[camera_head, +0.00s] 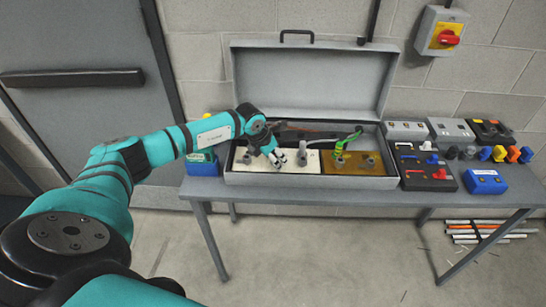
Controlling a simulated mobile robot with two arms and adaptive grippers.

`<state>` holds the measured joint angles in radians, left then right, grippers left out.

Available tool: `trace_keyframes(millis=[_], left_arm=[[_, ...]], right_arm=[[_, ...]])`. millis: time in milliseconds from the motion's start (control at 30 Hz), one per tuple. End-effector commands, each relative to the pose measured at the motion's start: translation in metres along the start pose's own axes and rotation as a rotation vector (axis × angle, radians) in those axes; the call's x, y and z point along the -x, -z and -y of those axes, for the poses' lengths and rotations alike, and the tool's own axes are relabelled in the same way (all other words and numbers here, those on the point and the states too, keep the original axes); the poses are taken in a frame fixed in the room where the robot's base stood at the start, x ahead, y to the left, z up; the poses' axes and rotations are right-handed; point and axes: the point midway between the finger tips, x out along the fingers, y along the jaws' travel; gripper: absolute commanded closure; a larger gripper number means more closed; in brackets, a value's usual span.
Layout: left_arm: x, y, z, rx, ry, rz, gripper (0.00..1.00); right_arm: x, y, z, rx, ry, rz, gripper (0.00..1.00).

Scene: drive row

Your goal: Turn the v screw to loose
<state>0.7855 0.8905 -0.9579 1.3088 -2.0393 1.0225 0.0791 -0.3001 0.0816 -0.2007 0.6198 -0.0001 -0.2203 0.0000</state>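A grey case (308,182) with its lid raised stands on the table. It holds a cream panel (262,166) on the left and a brown panel (352,180) on the right, with small grey upright posts on both. A green-yellow wire (345,146) runs onto the brown panel. No label is readable, so I cannot tell which post is the v screw. My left gripper (278,160) points down over the cream panel, close to a grey post (302,155); contact and finger opening are too small to judge. My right gripper is not in view.
Right of the case stand a black switch box (425,178), a blue box (485,182), grey boxes and several coloured knobs. A blue container (204,168) is at the left table end. The raised lid (308,80) blocks the back.

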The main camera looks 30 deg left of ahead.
Motion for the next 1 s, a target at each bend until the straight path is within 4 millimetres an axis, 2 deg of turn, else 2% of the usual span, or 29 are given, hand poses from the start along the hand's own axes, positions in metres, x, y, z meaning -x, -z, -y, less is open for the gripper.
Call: trace_keyframes(millis=[33, 300, 400, 733, 1000], left_arm=[[0.0001, 0.0000, 0.0000, 0.000, 0.000, 0.000, 0.54], [0.0005, -0.0002, 0.0000, 0.000, 0.000, 0.000, 0.89], [0.0006, -0.0003, 0.0001, 0.001, 0.001, 0.001, 0.98], [0.0004, -0.0005, 0.0010, 0.054, -0.021, 0.002, 0.99], [-0.0005, -0.0009, 0.0031, 0.224, -0.091, 0.002, 0.99]], right_arm=[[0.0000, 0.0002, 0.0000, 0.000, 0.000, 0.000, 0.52], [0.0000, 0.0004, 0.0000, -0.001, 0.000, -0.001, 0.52], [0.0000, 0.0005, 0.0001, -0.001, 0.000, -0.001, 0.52], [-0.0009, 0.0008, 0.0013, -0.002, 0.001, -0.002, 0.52], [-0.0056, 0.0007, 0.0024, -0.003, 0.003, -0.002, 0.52]])
